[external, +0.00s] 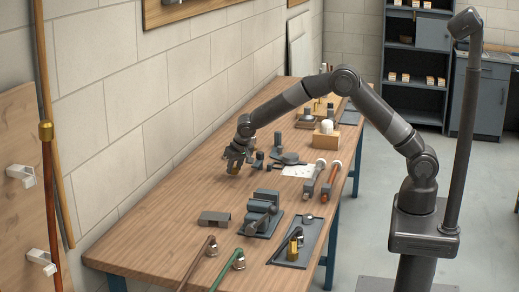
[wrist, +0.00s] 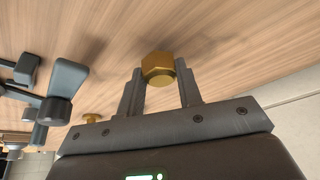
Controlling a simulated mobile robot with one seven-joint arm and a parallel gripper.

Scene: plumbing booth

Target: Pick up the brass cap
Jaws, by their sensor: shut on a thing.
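The brass cap (wrist: 158,66) is a gold-coloured hex piece between the two fingertips of my gripper (wrist: 159,75) in the wrist view. The fingers are shut on it, one on each side. In the external view my gripper (external: 236,160) points down at the wall side of the workbench, with the cap (external: 233,169) just showing below it. The cap is at or very near the wooden top; I cannot tell whether it touches.
The workbench (external: 160,235) carries dark tools and fittings right of my gripper. A vise (external: 262,215) stands nearer the camera, beside a grey tray (external: 310,240). Another small brass piece (wrist: 92,117) shows in the wrist view. Bare wood lies left of my gripper.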

